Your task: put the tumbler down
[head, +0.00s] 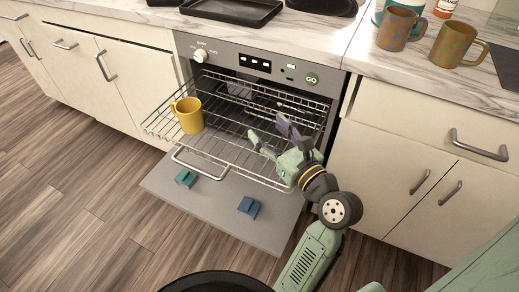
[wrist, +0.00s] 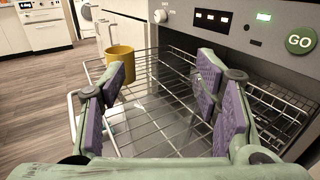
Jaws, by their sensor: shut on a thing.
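My gripper (head: 268,136) is over the pulled-out oven rack (head: 215,140), with its fingers wide apart around something. In the wrist view the gripper (wrist: 160,95) has purple pads on both sides of a faint, see-through shape, which I take to be the clear tumbler (wrist: 165,122). Its outline is hard to make out against the rack wires. I cannot tell whether its base touches the rack. A yellow mug (head: 190,117) stands upright on the left part of the rack, apart from my gripper; it also shows in the wrist view (wrist: 119,61).
The oven door (head: 218,205) hangs open below the rack, with a teal block (head: 185,178) and a blue block (head: 249,207) on it. Two brown mugs (head: 397,28) (head: 455,45) and a black tray (head: 232,10) are on the counter. The rack between yellow mug and gripper is clear.

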